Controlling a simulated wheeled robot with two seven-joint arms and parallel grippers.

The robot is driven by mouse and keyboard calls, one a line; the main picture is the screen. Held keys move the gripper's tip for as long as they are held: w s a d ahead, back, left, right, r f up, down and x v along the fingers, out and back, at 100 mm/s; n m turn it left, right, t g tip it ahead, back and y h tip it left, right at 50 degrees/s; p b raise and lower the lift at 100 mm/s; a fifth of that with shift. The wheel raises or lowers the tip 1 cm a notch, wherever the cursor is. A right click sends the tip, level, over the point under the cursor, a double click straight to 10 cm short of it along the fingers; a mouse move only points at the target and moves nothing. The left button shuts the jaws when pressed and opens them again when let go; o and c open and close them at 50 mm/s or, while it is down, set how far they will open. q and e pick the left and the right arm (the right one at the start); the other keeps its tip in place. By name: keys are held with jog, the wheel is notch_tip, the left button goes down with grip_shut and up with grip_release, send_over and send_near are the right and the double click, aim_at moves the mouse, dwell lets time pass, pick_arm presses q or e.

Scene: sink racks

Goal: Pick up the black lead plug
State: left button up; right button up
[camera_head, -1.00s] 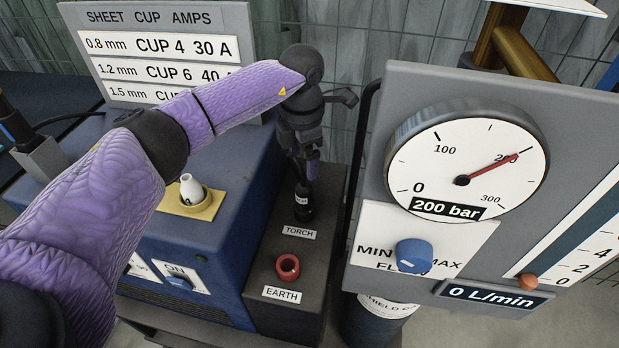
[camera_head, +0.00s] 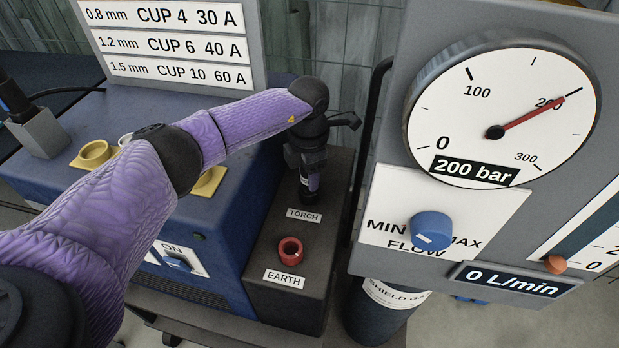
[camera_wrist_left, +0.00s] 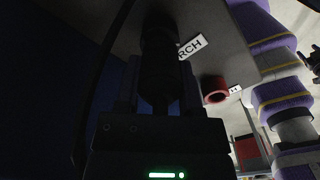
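The black lead plug (camera_head: 307,186) stands upright at the socket labelled TORCH, on the dark box. A pale band shows on its side. My left gripper (camera_head: 308,172) points down over the plug from above and hides its upper part. In the left wrist view the plug (camera_wrist_left: 158,62) is a dark cylinder between the two fingers (camera_wrist_left: 158,95) of the left gripper. That view is too dark to show whether the fingers press on it.
The red EARTH socket (camera_head: 290,251) is in front of the plug. The blue machine (camera_head: 222,235) with yellow-rimmed holders stands to the left, under the SHEET CUP AMPS sign (camera_head: 170,45). The grey gauge panel (camera_head: 385,215) with a blue flow knob (camera_head: 431,231) stands close on the right.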

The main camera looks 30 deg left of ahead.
pick_arm(q)
grip_shut()
pick_arm(e)
jog(key=shift+s+d+r, duration=0.1)
jog(key=shift+s+d, duration=0.25)
jog(key=shift+d, duration=0.1)
pick_arm(q)
notch_tip(320, 180, up, 10)
jog(key=p, duration=0.4)
jog(key=shift+r, duration=0.1)
jog(key=shift+r+p, duration=0.45)
jog(key=shift+r, duration=0.3)
notch_tip(320, 180, up, 6)
jog(key=p, duration=0.4)
jog(key=shift+f, duration=0.15)
pick_arm(e)
notch_tip(320, 180, up, 9)
jog(key=w+a, duration=0.1)
jog(key=w, duration=0.1)
jog(key=shift+t, duration=0.4)
jog(key=shift+w, duration=0.15)
